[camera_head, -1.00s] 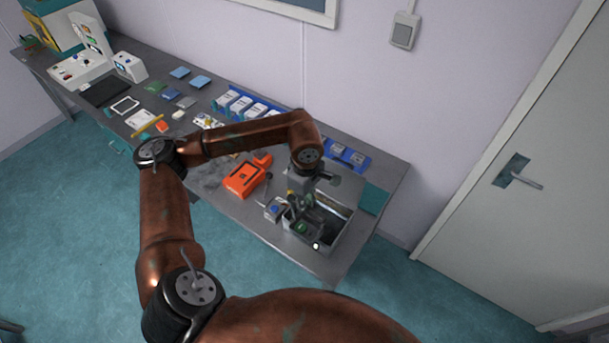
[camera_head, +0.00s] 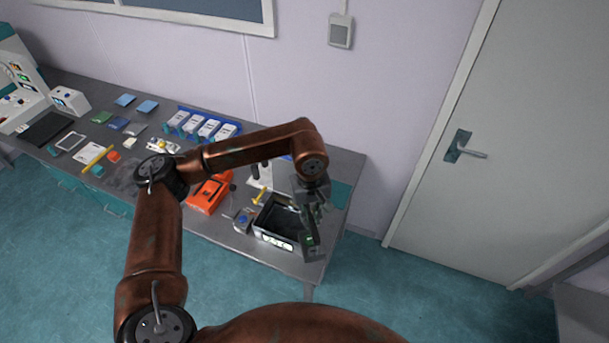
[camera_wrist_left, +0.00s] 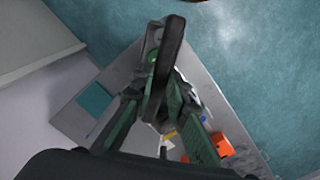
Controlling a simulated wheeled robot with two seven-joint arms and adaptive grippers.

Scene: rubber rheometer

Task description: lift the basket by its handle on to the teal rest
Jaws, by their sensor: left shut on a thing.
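My left gripper (camera_head: 312,205) is shut on the handle of a small dark basket (camera_head: 312,250), which has a green item in it. The basket hangs in the air near the right front side of the open metal tank (camera_head: 273,238). In the left wrist view the dark handle (camera_wrist_left: 168,60) runs between the fingers of the left gripper (camera_wrist_left: 155,95), with the green item beside it. The teal rest (camera_head: 339,194) lies at the right end of the bench, partly behind the gripper; it also shows in the wrist view (camera_wrist_left: 94,100). My right gripper is not in view.
An orange device (camera_head: 208,193) and a small grey box with a blue knob (camera_head: 243,220) stand left of the tank. Blue trays with white containers (camera_head: 203,125) line the back. A wall and a door (camera_head: 450,120) lie beyond the bench.

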